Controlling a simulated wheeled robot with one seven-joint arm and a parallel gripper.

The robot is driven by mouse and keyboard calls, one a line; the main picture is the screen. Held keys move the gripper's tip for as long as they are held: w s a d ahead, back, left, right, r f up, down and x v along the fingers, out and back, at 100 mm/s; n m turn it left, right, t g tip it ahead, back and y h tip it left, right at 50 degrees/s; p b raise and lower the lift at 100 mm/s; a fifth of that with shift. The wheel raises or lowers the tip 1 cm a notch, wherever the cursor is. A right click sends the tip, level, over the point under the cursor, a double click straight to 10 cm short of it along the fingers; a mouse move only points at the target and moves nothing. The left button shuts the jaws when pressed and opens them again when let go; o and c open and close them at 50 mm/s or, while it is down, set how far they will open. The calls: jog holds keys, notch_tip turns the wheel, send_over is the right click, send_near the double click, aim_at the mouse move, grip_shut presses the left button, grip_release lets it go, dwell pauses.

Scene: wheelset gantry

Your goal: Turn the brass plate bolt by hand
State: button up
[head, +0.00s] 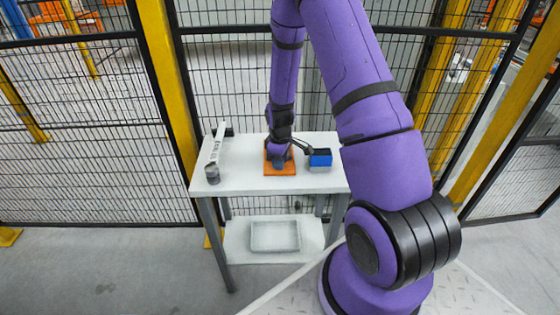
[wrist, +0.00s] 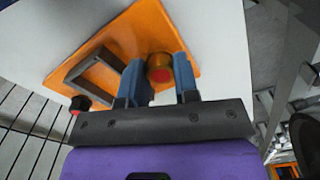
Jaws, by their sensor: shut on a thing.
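The brass plate bolt (wrist: 159,68) shows in the wrist view as a round brass head with a reddish top. It stands on an orange plate (wrist: 192,32). My gripper (wrist: 159,75) has its two blue fingers on either side of the bolt and is shut on it. A dark grey bracket or frame (wrist: 88,68) lies on the plate to the left of the bolt. In the head view the orange plate (head: 282,169) sits on the white table, and my gripper (head: 278,152) is over it. The bolt is hidden there by my arm.
The white table (head: 238,180) also holds a blue and grey box (head: 320,158) right of the plate, a dark cylinder (head: 212,173) and a long white piece (head: 217,147) at left. A shelf below holds a grey tray (head: 275,237). Mesh fencing (head: 85,140) stands behind.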

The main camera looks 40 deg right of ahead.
jog(key=m, duration=1.1)
jog(key=shift+w+a, duration=0.1)
jog(key=m, duration=0.3)
jog(key=shift+m, duration=0.3)
jog(key=m, duration=0.3)
jog(key=shift+m, duration=0.3)
jog(key=m, duration=0.3)
jog(key=shift+a+m, duration=0.1)
jog(key=shift+m, duration=0.3)
jog(key=m, duration=0.5)
jog(key=shift+w+r+m, duration=0.1)
jog(key=shift+w+m, duration=0.05)
jog(key=shift+m, duration=0.25)
jog(key=o, duration=0.6)
